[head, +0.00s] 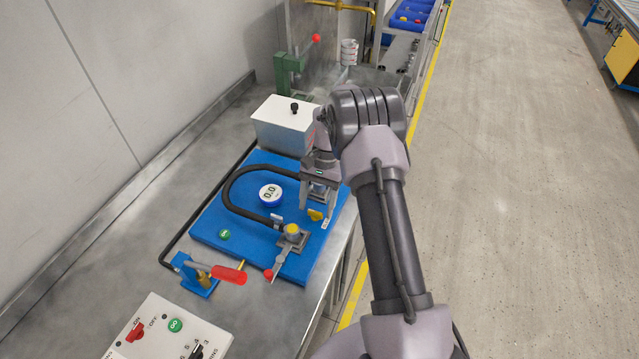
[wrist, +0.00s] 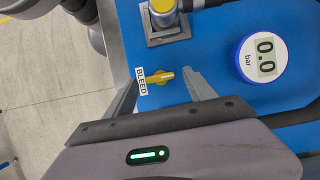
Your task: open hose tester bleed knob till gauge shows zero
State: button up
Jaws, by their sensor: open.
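The hose tester is a blue plate (head: 215,222) on the bench with a black hose (head: 232,188) looped over it. Its round gauge (head: 270,194) reads 0.0; in the wrist view the gauge (wrist: 262,58) reads 0.0 bar. The yellow bleed knob (wrist: 158,77) lies beside a white BLEED label (wrist: 141,80), its pointer line running roughly toward and away from the label. The knob also shows in the head view (head: 315,214). My gripper (wrist: 158,82) is open, with one finger on each side of the knob. I see gaps between fingers and knob.
A yellow-topped metal fitting (head: 291,232) stands near the plate's front. A red-handled clamp (head: 229,274), a switch panel (head: 172,330) and a white box (head: 284,124) stand around the plate. A green press (head: 288,70) is farther back.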

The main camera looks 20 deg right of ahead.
jog(key=p+v, duration=0.4)
jog(key=v, duration=1.2)
jog(key=shift+r, duration=0.1)
jog(key=s+a+r+n+t+h+b, duration=0.2)
jog(key=s+a+r+n+t+b, duration=0.15)
jog(key=s+a+r+b, duration=0.65)
jog(key=s+a+f+t+b, duration=0.1)
jog(key=s+a, duration=0.3)
jog(key=s, duration=0.6)
jog(key=s+a+f+n+t+b, duration=0.1)
jog(key=s+a+t+b, duration=0.1)
jog(key=s, duration=0.8)
jog(key=shift+s+a+f+t+y, duration=0.2)
jog(key=shift+a+f+t+y, duration=0.15)
jog(key=shift+a+t, duration=0.7)
jog(key=shift+d, duration=0.2)
